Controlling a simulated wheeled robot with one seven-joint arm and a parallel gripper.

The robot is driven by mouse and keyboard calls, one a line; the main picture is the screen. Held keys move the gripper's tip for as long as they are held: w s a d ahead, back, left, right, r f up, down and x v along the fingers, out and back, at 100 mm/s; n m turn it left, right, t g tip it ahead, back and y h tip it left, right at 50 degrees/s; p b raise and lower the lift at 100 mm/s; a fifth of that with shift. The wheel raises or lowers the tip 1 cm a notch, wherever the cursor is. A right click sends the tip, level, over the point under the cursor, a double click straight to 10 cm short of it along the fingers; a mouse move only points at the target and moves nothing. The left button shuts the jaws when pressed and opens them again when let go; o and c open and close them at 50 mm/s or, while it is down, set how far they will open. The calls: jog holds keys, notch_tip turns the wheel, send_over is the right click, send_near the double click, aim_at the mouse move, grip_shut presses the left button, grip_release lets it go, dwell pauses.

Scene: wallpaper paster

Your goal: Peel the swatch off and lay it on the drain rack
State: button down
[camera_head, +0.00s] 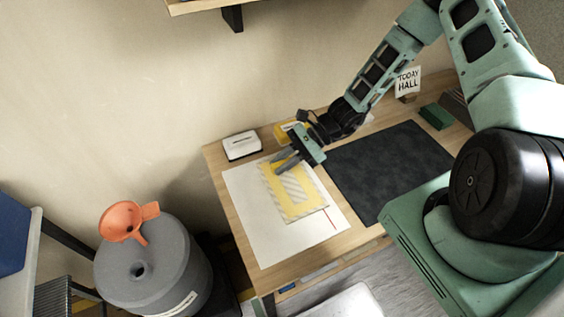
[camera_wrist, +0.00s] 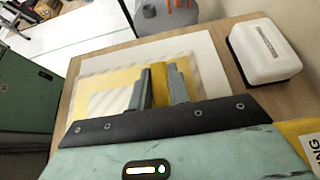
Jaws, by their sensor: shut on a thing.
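The swatch (camera_head: 273,203) is a yellow piece with pale diagonal stripes. It lies over a white sheet (camera_head: 245,235) on the wooden table and also shows in the wrist view (camera_wrist: 112,72). My gripper (camera_head: 279,160) is at the swatch's far edge with its fingers low and close together, shut on the swatch. The wrist view shows the two grey fingers (camera_wrist: 160,88) over the yellow; their tips' exact hold is hard to see. I cannot tell for sure which thing is the drain rack; a dark ribbed piece (camera_head: 52,298) shows at the lower left.
A white box (camera_head: 242,145) stands at the table's back left. A dark mat (camera_head: 385,165) lies right of the sheet. A green block (camera_head: 437,116) and a small sign (camera_head: 408,82) are at the back right. A grey drum (camera_head: 155,270) with an orange funnel (camera_head: 122,220) stands left.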

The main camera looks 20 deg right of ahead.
dwell(0.3)
jog(key=shift+r+p, duration=2.85)
jog(key=shift+r, duration=0.7)
